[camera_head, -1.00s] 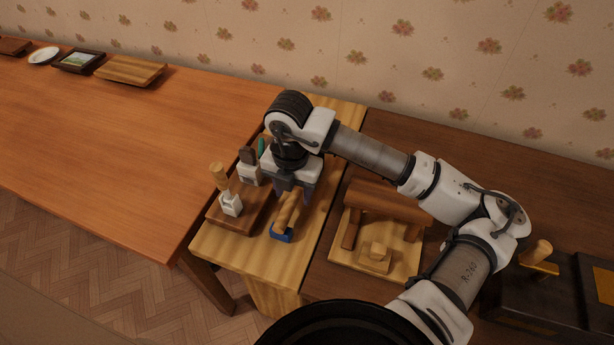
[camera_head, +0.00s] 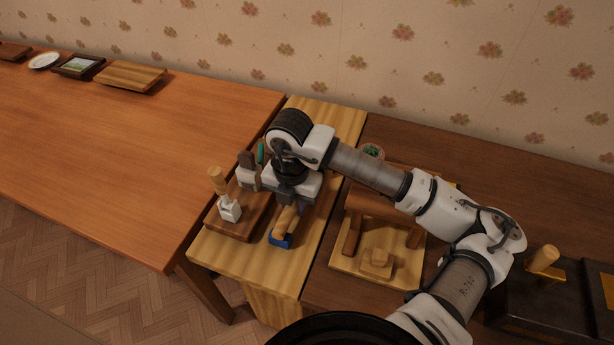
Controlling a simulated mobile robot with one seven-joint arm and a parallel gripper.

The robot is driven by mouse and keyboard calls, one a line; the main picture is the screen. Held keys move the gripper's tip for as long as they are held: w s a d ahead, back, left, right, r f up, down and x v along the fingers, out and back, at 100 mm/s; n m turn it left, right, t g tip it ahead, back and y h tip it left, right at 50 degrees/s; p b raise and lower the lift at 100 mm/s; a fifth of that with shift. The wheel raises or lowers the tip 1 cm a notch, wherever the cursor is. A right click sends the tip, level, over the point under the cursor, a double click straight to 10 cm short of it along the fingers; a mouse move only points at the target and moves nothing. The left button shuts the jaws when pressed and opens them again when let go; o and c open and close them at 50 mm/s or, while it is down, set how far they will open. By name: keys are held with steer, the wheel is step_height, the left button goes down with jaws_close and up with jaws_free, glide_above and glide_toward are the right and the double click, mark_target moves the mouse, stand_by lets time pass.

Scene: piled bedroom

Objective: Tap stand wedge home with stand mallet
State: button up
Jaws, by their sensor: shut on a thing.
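My gripper (camera_head: 287,200) points down over the pale wooden table section. It is shut on a wooden-handled tool with a blue end (camera_head: 280,241), apparently the stand mallet. The fingers are at the upper end of its handle; the exact grip is partly hidden. The blue end appears to be at the tabletop. To the right, a wooden stand (camera_head: 338,262) has a pale base and a darker crossbar on legs. A small pale stepped block (camera_head: 377,258), perhaps the stand wedge, sits at the front of that base.
A brown rack (camera_head: 236,228) with upright tools, one in a white holder, stands just left of my gripper. A dark box (camera_head: 545,290) with a wooden knob is at right. A small potted plant (camera_head: 373,152) is behind my arm. The orange table (camera_head: 130,150) is mostly clear.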

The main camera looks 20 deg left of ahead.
jaws_close()
steer(key=shift+r+p, duration=1.45)
steer(key=shift+r, duration=2.1)
steer(key=s+d+r+b, duration=0.1)
steer(key=s+d+r, duration=0.3)
steer(key=s+r, duration=0.8)
steer(key=shift+s, duration=1.2)
steer(key=shift+d, duration=0.1)
